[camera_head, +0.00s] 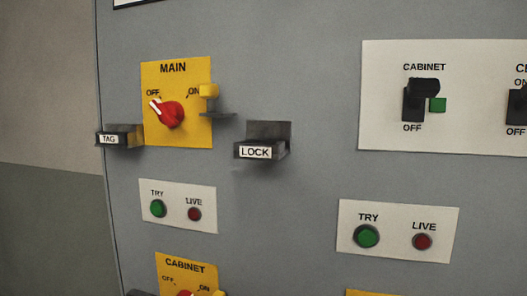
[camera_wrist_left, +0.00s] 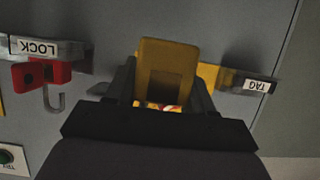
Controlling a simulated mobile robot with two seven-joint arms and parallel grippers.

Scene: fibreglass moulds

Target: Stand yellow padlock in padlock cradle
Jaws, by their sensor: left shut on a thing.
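In the left wrist view, which looks upside down at the panel, my left gripper (camera_wrist_left: 160,100) is shut on a yellow block-like thing, apparently the yellow padlock (camera_wrist_left: 168,55). Its shackle cannot be made out. A cradle marked LOCK (camera_wrist_left: 72,52) is at the left of that view, apart from my gripper, with a red padlock (camera_wrist_left: 62,72) at it. In the head view another cradle marked LOCK (camera_head: 262,151) juts from the grey panel, looking empty. Neither gripper shows in the head view.
The MAIN switch (camera_head: 172,115) has a red knob, with a yellow block (camera_head: 208,90) beside it. A TAG holder (camera_head: 120,137) juts out left of it. In the wrist view another TAG holder (camera_wrist_left: 257,85) is right of my gripper. Try and live buttons are below MAIN.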

